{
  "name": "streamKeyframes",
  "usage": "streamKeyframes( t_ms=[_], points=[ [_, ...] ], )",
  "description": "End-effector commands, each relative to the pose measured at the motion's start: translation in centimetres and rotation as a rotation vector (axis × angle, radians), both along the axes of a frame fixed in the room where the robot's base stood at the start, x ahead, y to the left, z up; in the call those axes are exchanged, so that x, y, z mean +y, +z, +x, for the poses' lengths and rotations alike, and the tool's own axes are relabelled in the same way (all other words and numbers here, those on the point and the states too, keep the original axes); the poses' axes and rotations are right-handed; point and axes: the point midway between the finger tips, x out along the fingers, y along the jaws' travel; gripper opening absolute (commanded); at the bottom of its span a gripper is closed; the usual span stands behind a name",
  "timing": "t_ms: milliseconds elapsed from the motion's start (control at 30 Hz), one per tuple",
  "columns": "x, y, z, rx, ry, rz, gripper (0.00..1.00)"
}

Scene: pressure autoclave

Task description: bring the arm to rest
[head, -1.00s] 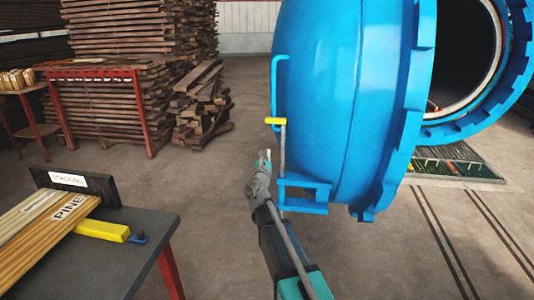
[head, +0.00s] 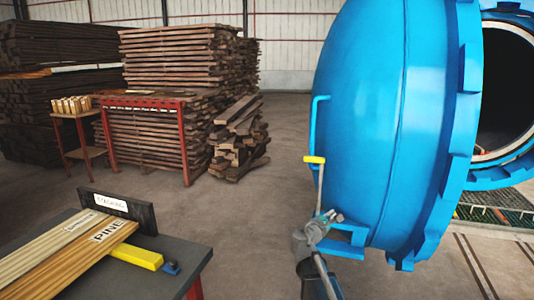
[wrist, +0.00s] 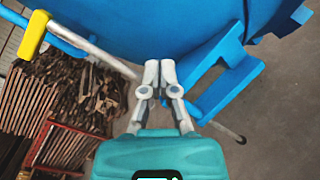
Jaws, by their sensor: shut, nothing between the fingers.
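My gripper (head: 330,217) is shut and empty, in front of the blue autoclave door (head: 385,110), close to its lower bracket (head: 343,240) and the metal lever with a yellow grip (head: 314,160). In the wrist view my gripper (wrist: 160,68) has its fingertips together, just below the blue door surface (wrist: 150,22) in the picture. The lever's yellow grip (wrist: 33,35) is at the upper left there, and the blue bracket (wrist: 220,90) is to the right. I cannot tell whether the fingertips touch anything.
A dark table (head: 185,240) with a pine board (head: 90,250), a yellow clamp-like piece (head: 137,256) and a stacking sign (head: 110,203) stands at lower left. Wood stacks (head: 190,60) and a red rack (head: 105,140) are behind. The floor between (head: 260,215) is clear.

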Motion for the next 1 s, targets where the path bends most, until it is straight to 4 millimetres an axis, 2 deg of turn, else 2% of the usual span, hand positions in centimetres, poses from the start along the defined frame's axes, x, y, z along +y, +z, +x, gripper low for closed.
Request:
streamKeyframes(
  t_ms=[33, 200, 467, 667, 800, 1000],
  points=[
    [-0.9, -0.8, -1.3, -0.013, -0.037, 0.083, 0.0],
    [-2.9, -4.0, -4.7, -0.052, -0.172, 0.37, 0.0],
    [-4.0, -9.2, -10.3, -0.088, -0.409, 0.779, 0.0],
    [-3.2, -12.9, -14.8, -0.09, -0.615, 1.068, 0.0],
    [-1.9, -15.1, -18.1, -0.079, -0.771, 1.253, 0.0],
    [0.8, -17.2, -22.3, -0.037, -0.991, 1.474, 0.0]
  ],
)
